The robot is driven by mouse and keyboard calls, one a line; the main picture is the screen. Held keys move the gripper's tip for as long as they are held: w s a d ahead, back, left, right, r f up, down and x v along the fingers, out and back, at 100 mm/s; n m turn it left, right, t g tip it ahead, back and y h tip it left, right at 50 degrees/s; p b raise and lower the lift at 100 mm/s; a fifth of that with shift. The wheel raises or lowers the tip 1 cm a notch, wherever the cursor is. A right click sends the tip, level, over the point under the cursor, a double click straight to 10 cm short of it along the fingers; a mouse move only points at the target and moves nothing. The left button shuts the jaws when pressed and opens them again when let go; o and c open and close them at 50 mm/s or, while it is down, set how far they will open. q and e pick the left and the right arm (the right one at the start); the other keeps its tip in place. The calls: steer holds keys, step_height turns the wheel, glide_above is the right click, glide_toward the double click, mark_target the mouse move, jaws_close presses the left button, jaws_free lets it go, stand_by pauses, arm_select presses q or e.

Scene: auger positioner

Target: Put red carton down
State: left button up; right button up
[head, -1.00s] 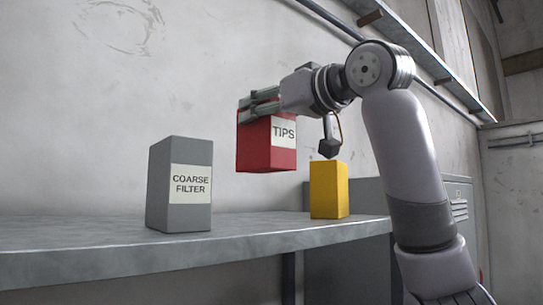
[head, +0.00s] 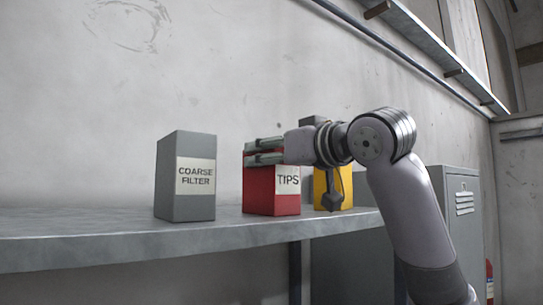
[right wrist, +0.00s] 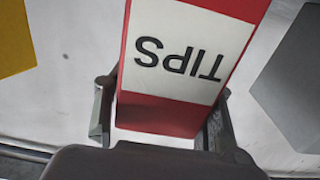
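The red carton (head: 271,188), with a white TIPS label, appears to stand upright on the grey shelf (head: 110,238), between the grey COARSE FILTER carton and the yellow carton. My right gripper (head: 264,151) reaches in from the right, its fingers around the carton's upper part. In the right wrist view, the red carton (right wrist: 185,55) sits between the two fingers of the right gripper (right wrist: 160,118), which look closed against its sides. My left gripper is not in view.
The grey COARSE FILTER carton (head: 186,178) stands to the left with a gap. The yellow carton (head: 328,190) is close on the right, partly hidden by my right arm. A wall rises behind. The shelf's left part is clear.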

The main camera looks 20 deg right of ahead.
steer(key=shift+o, duration=1.3)
steer(key=shift+a, duration=0.1)
steer(key=shift+o, duration=1.1)
steer(key=b+v, duration=0.6)
steer(key=v, duration=0.6)
steer(key=shift+b, duration=0.3)
steer(key=shift+r, duration=0.15)
